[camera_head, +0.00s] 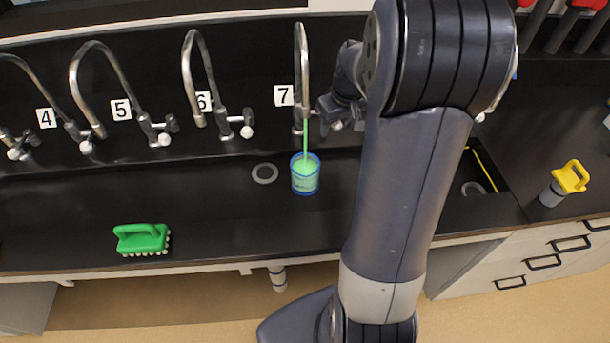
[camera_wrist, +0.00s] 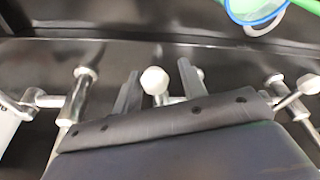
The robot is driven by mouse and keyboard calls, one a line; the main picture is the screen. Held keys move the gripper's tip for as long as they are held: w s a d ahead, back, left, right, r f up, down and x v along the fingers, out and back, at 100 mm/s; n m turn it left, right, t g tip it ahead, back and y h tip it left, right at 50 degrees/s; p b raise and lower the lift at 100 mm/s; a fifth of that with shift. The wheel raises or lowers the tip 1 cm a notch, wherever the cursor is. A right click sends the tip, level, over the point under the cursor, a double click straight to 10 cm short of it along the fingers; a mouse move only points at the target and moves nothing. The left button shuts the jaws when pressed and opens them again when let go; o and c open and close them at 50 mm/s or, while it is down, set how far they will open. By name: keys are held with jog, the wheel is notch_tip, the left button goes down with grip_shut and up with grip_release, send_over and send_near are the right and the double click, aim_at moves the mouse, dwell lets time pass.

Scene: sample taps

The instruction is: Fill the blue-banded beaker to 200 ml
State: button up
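The blue-banded beaker (camera_head: 305,183) stands upright in the dark sink under tap 7 (camera_head: 301,70). A green stream (camera_head: 305,140) runs from the spout into it, and green liquid fills much of it. I cannot read its marks. The beaker's rim shows at the top right of the wrist view (camera_wrist: 256,12). My gripper (camera_wrist: 158,67) is at tap 7, its two fingers apart on either side of a white tap knob (camera_wrist: 155,80). A gap shows on the right of the knob; whether a finger touches it is unclear. My arm hides part of this in the head view.
Taps 6 (camera_head: 205,85), 5 (camera_head: 115,95) and 4 (camera_head: 45,100) stand in a row to the left. A green brush (camera_head: 142,238) lies at the front left. A drain ring (camera_head: 265,173) is beside the beaker. A yellow-handled object (camera_head: 570,178) stands on the right counter.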

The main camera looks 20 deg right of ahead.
jog(key=shift+a, duration=0.55)
jog(key=p+v, duration=0.4)
jog(key=v, duration=0.3)
dwell(0.3)
jog(key=shift+f, duration=0.15)
